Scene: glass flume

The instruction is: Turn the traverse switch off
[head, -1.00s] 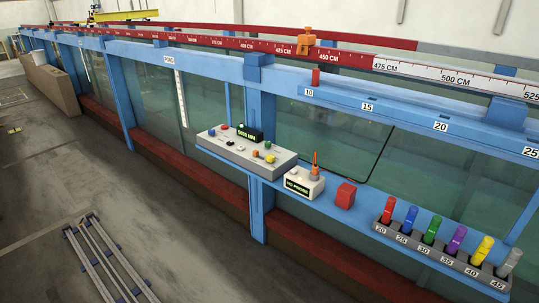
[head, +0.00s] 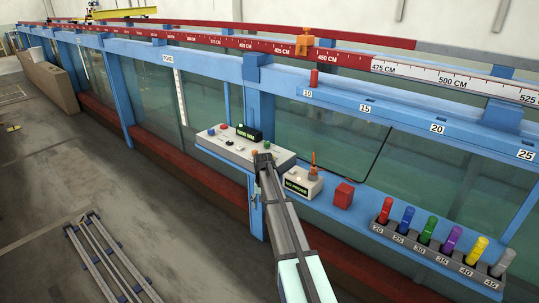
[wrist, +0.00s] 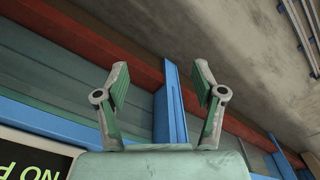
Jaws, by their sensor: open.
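The grey control console (head: 220,148) stands on the blue ledge beside a blue post, with several coloured knobs, small levers and a green-lit display. I cannot tell which control is the traverse switch or how it is set; part of the console's right side is hidden behind my arm. My gripper (head: 263,158) is at the console's front right edge in the head view; whether it touches is unclear. In the wrist view my gripper (wrist: 162,72) is open, with nothing between its fingers; a blue post shows beyond them.
A small white box (head: 300,184) with a lit display and an orange-tipped probe stands right of my gripper. A red block (head: 343,195) and a rack of coloured, numbered pieces (head: 428,254) are farther right. Metal rails (head: 107,262) lie on the floor. An orange carriage (head: 304,46) sits on the upper rail.

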